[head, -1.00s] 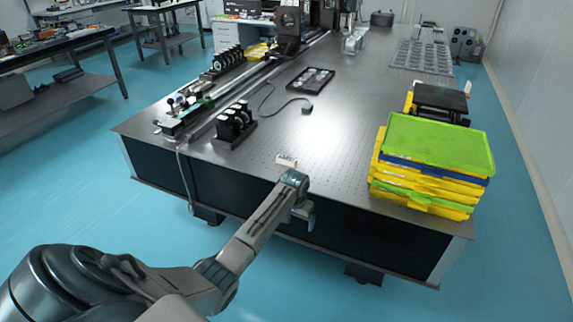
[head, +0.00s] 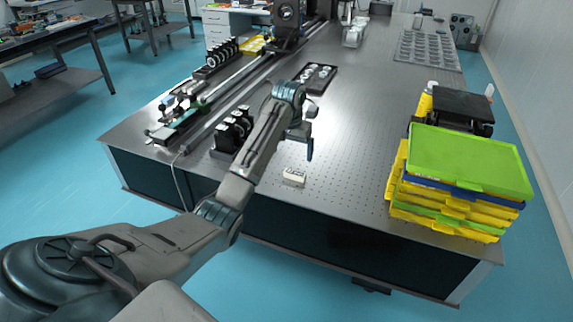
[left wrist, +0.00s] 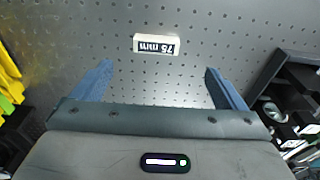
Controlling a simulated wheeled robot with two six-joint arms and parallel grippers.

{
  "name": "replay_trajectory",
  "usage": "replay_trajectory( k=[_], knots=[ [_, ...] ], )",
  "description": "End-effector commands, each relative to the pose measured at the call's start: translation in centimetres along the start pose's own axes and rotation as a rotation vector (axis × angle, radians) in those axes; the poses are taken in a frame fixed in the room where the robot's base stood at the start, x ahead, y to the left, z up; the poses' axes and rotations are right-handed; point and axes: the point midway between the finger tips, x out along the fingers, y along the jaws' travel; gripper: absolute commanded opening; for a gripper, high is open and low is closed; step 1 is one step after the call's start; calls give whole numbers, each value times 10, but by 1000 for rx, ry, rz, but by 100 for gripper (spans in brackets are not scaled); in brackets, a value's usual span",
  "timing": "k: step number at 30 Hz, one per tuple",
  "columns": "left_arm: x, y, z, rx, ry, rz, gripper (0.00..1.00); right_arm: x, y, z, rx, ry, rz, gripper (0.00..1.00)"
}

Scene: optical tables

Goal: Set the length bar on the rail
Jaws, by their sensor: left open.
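A small white length bar (head: 294,177) with a black label lies on the optical table near its front edge. In the left wrist view the bar (left wrist: 156,44) reads "75 mm", upside down. My left gripper (head: 308,150) is above the table, just beyond and above the bar in the head view. Its blue fingers (left wrist: 160,82) are spread wide and empty, with the bar apart from them, beyond the fingertips in the wrist view. The long metal rail (head: 213,118) runs back along the table's left side, partly hidden. My right gripper is not in view.
A black holder with round optics (head: 232,133) stands between the rail and my left arm. A black tray (head: 325,86) lies farther back. Stacked yellow, blue and green trays (head: 465,165) stand at the right. The table between the bar and the stack is clear.

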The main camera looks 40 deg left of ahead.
Motion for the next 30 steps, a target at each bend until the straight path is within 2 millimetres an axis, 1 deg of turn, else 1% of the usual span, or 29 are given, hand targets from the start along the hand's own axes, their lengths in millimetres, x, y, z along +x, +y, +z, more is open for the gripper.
replay_trajectory(
  k=[2,4,9,12,17,19,23,25,27,30],
  knots=[
    [3,1,0,1,-1,1,94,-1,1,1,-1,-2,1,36],
    [10,1,0,0,-3,2,94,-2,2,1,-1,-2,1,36],
    [38,2,0,0,-4,2,94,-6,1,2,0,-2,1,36],
    [50,2,0,1,-2,1,94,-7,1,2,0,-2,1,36],
    [60,2,0,1,-1,1,94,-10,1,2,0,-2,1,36],
    [68,5,-1,1,-3,2,94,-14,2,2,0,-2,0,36],
    [88,10,-2,0,-4,1,94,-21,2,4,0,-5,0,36],
    [98,9,-2,0,-3,0,94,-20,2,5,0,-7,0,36],
    [104,9,-2,0,-1,0,94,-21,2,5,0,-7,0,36],
    [109,9,-2,0,0,0,94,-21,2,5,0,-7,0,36]
  ],
)
